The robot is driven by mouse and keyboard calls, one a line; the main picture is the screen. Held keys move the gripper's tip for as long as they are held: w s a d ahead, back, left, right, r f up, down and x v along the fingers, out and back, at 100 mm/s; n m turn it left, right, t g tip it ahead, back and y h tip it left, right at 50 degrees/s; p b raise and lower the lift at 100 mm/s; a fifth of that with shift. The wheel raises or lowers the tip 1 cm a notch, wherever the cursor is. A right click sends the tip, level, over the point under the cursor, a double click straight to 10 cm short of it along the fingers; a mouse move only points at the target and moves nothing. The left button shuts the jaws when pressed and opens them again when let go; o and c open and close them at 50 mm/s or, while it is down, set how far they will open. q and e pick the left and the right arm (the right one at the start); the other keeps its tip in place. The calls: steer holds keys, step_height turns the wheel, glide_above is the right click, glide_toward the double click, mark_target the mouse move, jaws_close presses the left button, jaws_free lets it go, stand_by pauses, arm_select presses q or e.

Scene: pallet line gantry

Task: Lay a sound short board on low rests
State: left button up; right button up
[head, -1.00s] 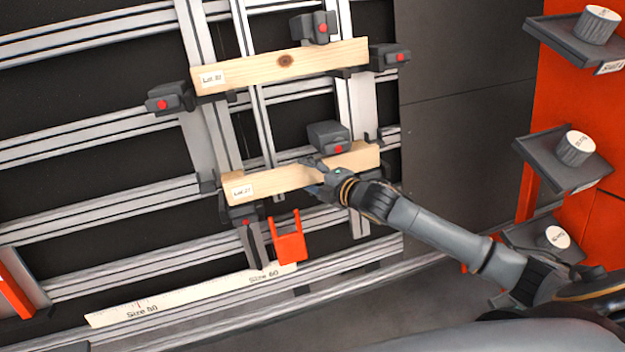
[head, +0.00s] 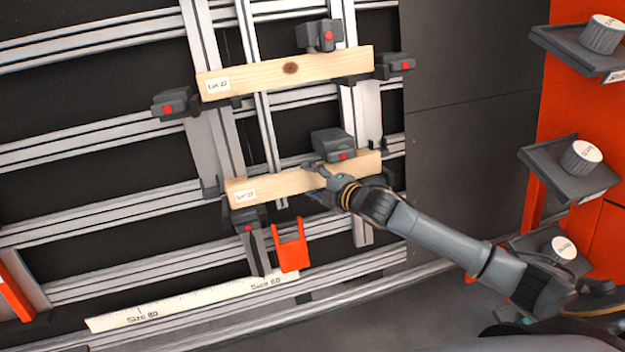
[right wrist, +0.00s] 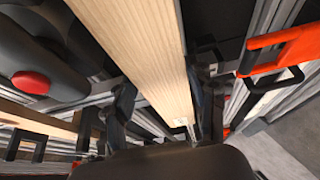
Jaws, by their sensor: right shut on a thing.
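A short pale board (head: 285,182) with a white label at its left end lies across the lower part of the gantry. My right gripper (head: 322,178) is shut on it right of its middle. In the right wrist view the board (right wrist: 140,50) runs between the two dark fingers (right wrist: 165,102). A dark rest (head: 243,215) shows under its left end; whether the board touches it I cannot tell. The rest at its right end is mostly hidden. A second board (head: 335,68), with a dark knot (head: 291,67), sits on the upper rests. My left gripper is not in view.
Dark blocks with red buttons stand above the lower board (head: 333,143) and around the upper one (head: 175,104). An orange fork-shaped piece (head: 292,254) hangs below the lower board. A white size scale (head: 190,303) lies lower down. Shelves with weights (head: 570,170) stand right.

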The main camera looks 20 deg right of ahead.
steer(key=shift+w, duration=0.15)
steer(key=shift+f, duration=0.25)
stand_by(0.7)
steer(key=o, duration=1.4)
steer(key=shift+s+f, duration=0.1)
steer(key=shift+s, duration=0.1)
steer(key=shift+s, duration=0.1)
steer(key=v, duration=1.2)
